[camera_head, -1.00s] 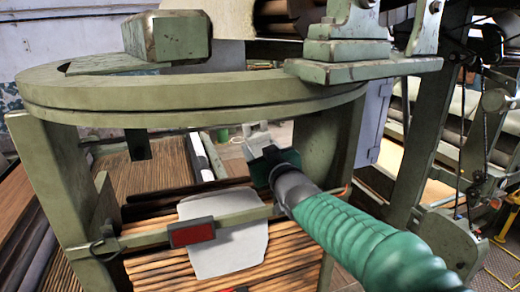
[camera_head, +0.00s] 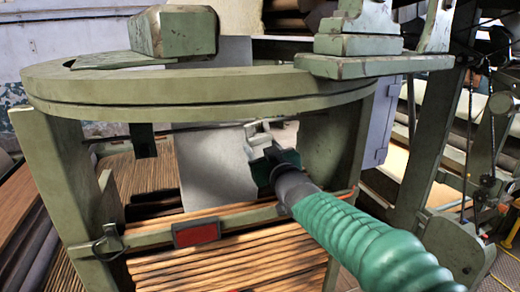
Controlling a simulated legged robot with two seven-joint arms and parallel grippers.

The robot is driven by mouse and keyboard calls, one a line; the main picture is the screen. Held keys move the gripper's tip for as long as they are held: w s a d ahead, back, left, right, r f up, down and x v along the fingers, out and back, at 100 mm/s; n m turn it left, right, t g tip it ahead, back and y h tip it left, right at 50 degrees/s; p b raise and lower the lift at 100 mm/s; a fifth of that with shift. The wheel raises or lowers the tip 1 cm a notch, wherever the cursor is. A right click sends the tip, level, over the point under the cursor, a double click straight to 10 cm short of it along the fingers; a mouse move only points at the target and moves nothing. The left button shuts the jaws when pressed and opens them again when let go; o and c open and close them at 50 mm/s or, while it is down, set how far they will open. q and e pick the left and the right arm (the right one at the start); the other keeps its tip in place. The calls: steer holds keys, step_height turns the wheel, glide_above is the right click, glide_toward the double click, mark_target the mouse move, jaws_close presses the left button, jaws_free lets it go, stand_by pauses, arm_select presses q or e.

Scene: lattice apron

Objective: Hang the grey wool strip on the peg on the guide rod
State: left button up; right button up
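The grey wool strip (camera_head: 208,168) is a pale sheet upright inside the green frame, behind the front rail. A similar grey patch shows above the ring and may be its upper part; the ring hides the stretch between. My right gripper (camera_head: 258,132) is at the strip's right edge, its pale fingers overlapping it in view. Whether the fingers are closed on the strip, I cannot tell. A thin dark rod (camera_head: 165,131) runs under the ring toward the strip and may be the guide rod. I cannot make out a peg. My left gripper is not in view.
The green ring (camera_head: 200,100) arches over the work space on thick legs. The front rail (camera_head: 140,241) carries a red-faced block (camera_head: 197,233). Wooden slats (camera_head: 225,265) lie below. Machine parts and chains crowd the right side.

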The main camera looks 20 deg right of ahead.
steer(key=o, duration=0.5)
steer(key=shift+w+d+f, duration=0.1)
steer(key=shift+f, duration=0.1)
steer(key=shift+c, duration=0.2)
steer(key=shift+o, duration=0.3)
steer(key=shift+d, duration=0.1)
